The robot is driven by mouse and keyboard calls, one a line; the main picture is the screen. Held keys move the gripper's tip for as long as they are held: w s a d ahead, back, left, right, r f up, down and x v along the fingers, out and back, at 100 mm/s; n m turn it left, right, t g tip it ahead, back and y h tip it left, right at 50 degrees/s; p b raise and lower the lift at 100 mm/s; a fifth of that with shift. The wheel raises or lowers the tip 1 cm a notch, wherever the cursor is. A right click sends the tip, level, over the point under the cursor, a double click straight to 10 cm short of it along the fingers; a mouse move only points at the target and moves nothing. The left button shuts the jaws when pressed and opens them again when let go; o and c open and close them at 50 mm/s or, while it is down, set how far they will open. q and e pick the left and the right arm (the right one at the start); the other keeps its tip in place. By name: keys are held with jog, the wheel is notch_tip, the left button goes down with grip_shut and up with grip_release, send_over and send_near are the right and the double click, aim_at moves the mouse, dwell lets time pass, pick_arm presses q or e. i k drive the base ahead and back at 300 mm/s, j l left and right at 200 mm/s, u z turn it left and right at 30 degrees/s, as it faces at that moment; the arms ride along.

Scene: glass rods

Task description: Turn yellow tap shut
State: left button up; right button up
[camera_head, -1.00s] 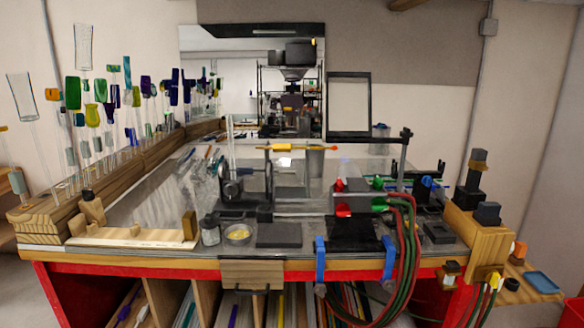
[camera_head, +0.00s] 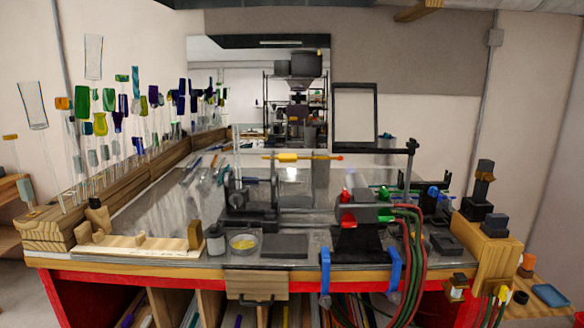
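A small yellow tap (camera_head: 502,294) shows low at the right, beside the bench's right front end, with red and green hoses running down from it. It is small in the picture, and I cannot tell whether its handle is open or shut. Neither of my grippers is in view.
The bench (camera_head: 330,267) carries a torch with red and green knobs (camera_head: 362,212), a rod stand with a yellow piece (camera_head: 288,157) and a tin (camera_head: 243,243). Red and green hoses (camera_head: 411,255) hang over the front edge. Glass pieces line the left.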

aim_at(501, 290)
jog(key=z, duration=1.3)
